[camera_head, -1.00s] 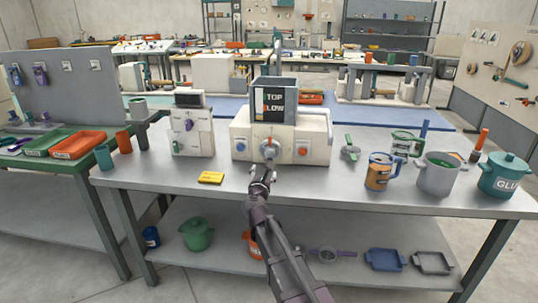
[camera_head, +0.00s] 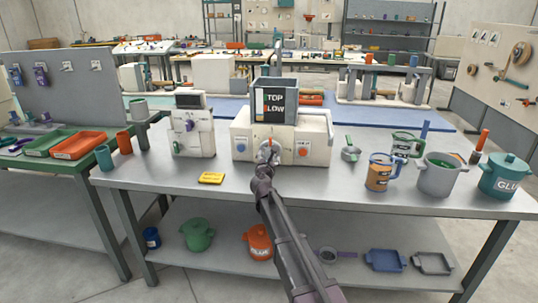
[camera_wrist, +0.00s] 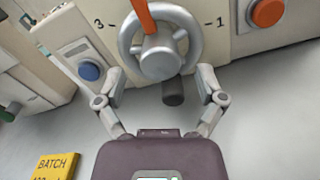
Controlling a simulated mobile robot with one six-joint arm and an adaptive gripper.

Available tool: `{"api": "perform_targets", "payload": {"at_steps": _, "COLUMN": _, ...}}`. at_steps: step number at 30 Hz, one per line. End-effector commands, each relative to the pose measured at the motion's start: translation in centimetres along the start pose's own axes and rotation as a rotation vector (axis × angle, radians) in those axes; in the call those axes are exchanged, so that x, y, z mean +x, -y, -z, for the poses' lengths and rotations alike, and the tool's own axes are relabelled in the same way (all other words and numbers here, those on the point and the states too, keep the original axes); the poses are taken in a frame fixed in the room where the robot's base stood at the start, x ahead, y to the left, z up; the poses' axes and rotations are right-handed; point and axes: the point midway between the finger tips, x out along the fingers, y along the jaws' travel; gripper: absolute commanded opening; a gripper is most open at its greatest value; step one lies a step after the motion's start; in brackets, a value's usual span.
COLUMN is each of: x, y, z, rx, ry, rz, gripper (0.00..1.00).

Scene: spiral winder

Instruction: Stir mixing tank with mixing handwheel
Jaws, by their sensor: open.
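A grey handwheel (camera_wrist: 158,55) with an orange pointer (camera_wrist: 145,15) and a dark knob (camera_wrist: 173,92) at its lower rim is on the front of the white machine (camera_head: 316,145). In the wrist view the panel reads 3 on its left and 1 on its right. My gripper (camera_wrist: 160,82) is open, its two fingers on either side of the wheel's lower part and the dark knob. I cannot tell if they touch. A dark square tank (camera_head: 273,84) with a STOP/SLOW panel is on top.
A blue button (camera_wrist: 90,71) lies left of the wheel and an orange knob (camera_head: 302,151) right. A yellow BATCH card (camera_head: 211,178) lies on the bench at left. A mug (camera_head: 380,172), a grey pot (camera_head: 438,176) and a GLUE pot (camera_head: 506,177) stand at right.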

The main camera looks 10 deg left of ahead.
Motion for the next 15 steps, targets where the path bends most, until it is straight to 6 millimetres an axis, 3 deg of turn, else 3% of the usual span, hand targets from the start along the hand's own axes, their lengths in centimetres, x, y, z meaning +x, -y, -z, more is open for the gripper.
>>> {"api": "perform_targets", "payload": {"at_steps": 6, "x": 2.2, "y": 0.0, "z": 0.0, "rx": 0.0, "ry": 0.0, "rz": 0.0, "gripper": 0.89}}
{"api": "perform_targets", "payload": {"at_steps": 15, "x": 2.7, "y": 0.1, "z": 0.0, "rx": 0.0, "ry": 0.0, "rz": 0.0, "gripper": 0.89}}
